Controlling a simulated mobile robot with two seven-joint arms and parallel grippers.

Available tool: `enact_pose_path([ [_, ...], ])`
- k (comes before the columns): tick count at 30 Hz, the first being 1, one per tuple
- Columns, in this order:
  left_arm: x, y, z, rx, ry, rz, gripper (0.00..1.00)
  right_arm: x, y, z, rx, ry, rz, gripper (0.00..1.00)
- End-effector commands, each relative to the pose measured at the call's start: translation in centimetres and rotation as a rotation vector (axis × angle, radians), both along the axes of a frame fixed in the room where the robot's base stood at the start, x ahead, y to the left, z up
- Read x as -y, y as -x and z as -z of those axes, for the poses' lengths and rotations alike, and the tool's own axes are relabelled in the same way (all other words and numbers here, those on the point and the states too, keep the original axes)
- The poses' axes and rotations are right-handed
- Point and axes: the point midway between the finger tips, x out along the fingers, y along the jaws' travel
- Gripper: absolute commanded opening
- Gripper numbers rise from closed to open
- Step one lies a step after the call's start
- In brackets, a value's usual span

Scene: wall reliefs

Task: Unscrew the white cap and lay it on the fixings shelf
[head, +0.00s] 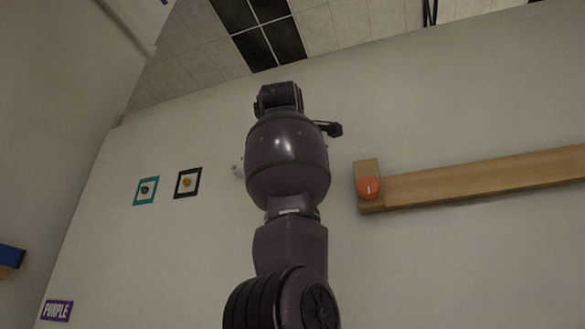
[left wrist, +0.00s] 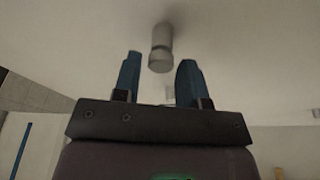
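In the left wrist view a pale, whitish cap (left wrist: 159,61) sits on the end of a short round stem (left wrist: 162,33) that stands out from the wall. My left gripper (left wrist: 158,75) is open; its two blue fingers stand apart and empty, with the cap between and just beyond their tips in the picture. I cannot tell whether they touch it. In the head view my arm hides most of this area; a small white piece (head: 238,170) shows at its left edge. A wooden ledge (head: 480,177) runs along the wall at right; I cannot tell whether it is the fixings shelf.
An orange round knob (head: 369,187) with a white mark sits at the ledge's left end. Two small framed pictures, teal (head: 146,191) and black (head: 188,182), hang left of my arm. A purple sign (head: 56,310) is low at left. The wall between my arm and the ledge is mostly bare.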

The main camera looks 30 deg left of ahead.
Motion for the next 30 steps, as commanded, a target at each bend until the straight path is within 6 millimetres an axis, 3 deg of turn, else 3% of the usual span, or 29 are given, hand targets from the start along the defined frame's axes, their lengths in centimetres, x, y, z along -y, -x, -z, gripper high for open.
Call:
enact_pose_path([
  [9,-0.2,0.0,0.3,-0.076,-0.315,-0.001,0.39,0.0,0.0,1.3,0.001,0.000,0.000,0.43],
  [17,-0.2,0.0,0.2,-0.102,-0.424,-0.002,0.39,0.0,0.0,1.6,0.000,0.000,0.000,0.43],
  [30,-0.3,0.1,0.3,-0.193,-0.803,-0.003,0.39,0.0,0.0,2.5,-0.001,0.000,0.000,0.43],
])
